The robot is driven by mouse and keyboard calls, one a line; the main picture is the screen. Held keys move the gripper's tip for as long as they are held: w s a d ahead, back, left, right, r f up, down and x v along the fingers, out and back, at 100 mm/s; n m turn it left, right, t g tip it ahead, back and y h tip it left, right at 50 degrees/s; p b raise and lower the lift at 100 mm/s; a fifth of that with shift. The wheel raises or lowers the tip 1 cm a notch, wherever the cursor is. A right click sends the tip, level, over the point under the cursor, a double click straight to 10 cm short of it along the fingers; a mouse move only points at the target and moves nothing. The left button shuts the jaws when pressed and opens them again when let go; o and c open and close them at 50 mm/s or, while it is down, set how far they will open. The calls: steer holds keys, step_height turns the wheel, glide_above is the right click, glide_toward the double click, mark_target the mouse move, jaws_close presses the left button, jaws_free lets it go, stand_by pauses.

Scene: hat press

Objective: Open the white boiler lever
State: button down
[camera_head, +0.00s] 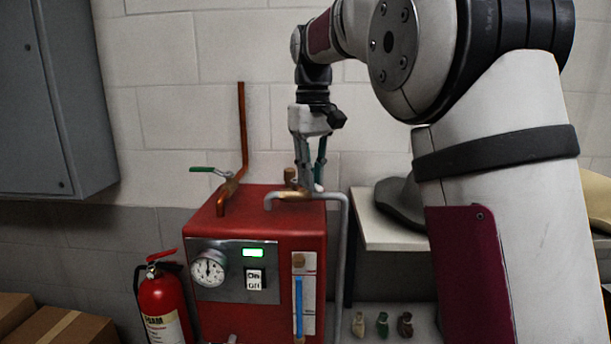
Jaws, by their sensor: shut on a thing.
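The red boiler (230,222) stands against the wall, with pipes and valves on top. My gripper (313,187) reaches down from above to the right end of the boiler's top, by the valve where the grey pipe (344,250) joins. Its fingers are closed on the white boiler lever there. The fingers largely hide the lever, so its angle cannot be told. A second lever, green (203,170), sticks out to the left from the copper pipe (242,130) and is apart from my gripper.
A gauge (208,268) and an on/off switch (256,279) are on the boiler's front. A fire extinguisher (163,305) stands to its left, near cardboard boxes (60,328). A pale shelf (385,232) is close on the right. A grey cabinet (50,100) hangs upper left.

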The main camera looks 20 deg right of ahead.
steer(key=shift+w+d+n+b, duration=0.15)
steer(key=shift+w+d+n, duration=0.55)
steer(key=shift+n, duration=1.15)
steer(key=shift+w+d+n+b, duration=0.15)
steer(key=shift+w+d+n, duration=0.55)
steer(key=shift+n, duration=1.1)
steer(key=shift+w+d+n+b, duration=0.15)
steer(key=shift+w+d+n, duration=0.55)
steer(key=shift+n, duration=1.15)
steer(key=shift+s+d+r, duration=0.1)
steer(key=c, duration=1.6)
jaws_free()
steer(key=shift+o, duration=0.2)
step_height(320, 180, up, 7)
steer(key=shift+r, duration=0.2)
